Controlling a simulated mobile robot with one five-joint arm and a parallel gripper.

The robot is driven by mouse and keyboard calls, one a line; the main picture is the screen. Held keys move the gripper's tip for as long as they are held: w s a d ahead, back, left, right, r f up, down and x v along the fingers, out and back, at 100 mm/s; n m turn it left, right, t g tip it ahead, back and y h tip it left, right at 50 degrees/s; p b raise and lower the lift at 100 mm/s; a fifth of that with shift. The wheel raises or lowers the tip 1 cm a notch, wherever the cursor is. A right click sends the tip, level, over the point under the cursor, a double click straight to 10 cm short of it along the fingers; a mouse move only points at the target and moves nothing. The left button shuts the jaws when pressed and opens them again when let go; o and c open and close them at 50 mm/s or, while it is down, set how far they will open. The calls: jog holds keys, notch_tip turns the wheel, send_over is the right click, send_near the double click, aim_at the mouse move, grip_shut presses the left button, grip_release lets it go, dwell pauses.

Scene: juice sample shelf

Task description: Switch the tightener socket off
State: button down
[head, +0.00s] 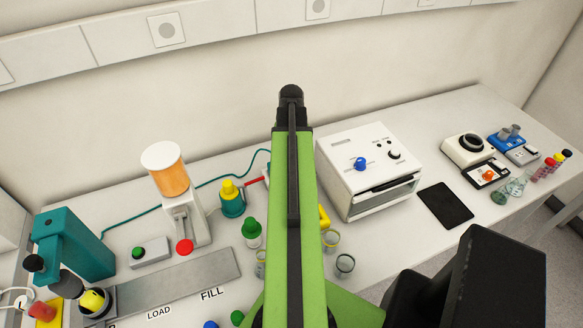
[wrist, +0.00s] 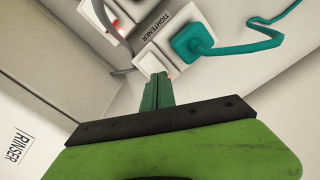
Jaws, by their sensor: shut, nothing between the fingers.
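In the wrist view, the tightener socket (wrist: 150,60) is a white plate beside a grey "TIGHTENER" label (wrist: 166,38). A teal plug (wrist: 190,42) with a teal cable sits in it. My gripper (wrist: 158,77) has its green fingers together and empty, with the tips over the lower end of the socket plate. In the head view my arm hides the socket and gripper; the teal tightener machine (head: 75,245) stands at the left.
Another socket (wrist: 112,20) with a red light and grey cable is at the upper left of the wrist view. A "RINSER" label (wrist: 15,147) is at the lower left. In the head view, a white oven-like box (head: 365,165) stands right of my arm, and bottles stand left.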

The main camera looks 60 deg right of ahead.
jog(key=shift+f+b, duration=0.8)
jog(key=shift+f, duration=0.1)
jog(key=shift+r, duration=0.15)
notch_tip(320, 180, up, 7)
jog(key=p, duration=0.7)
dwell(0.3)
